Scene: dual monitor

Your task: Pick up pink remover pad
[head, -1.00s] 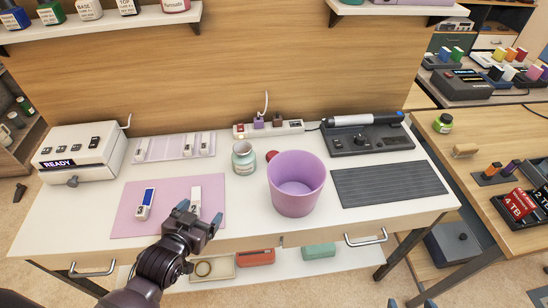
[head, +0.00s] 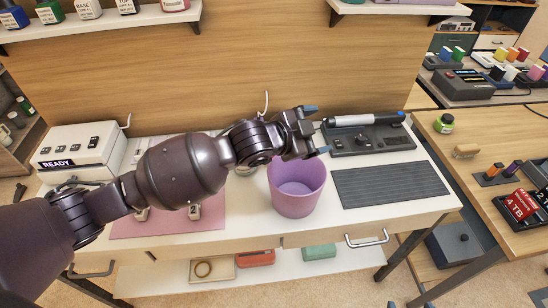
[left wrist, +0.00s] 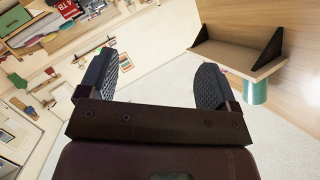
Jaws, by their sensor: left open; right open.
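My left gripper (head: 317,129) is open and empty, raised above the back of the white desk, over the purple bin (head: 297,190) and left of the dark grey device. The left wrist view shows its two dark fingers (left wrist: 155,85) wide apart with nothing between them. I cannot make out a pink remover pad for certain; my left arm covers the spot behind the bin where a small reddish-pink thing showed earlier. Tips of my right gripper (head: 411,303) just show at the bottom edge of the head view, apart.
A pink mat (head: 128,226) holds white numbered pieces, partly behind my arm. A white READY box (head: 80,150) stands at the left. A device with a pen-like tool (head: 365,121) and a ribbed dark mat (head: 389,187) lie at the right.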

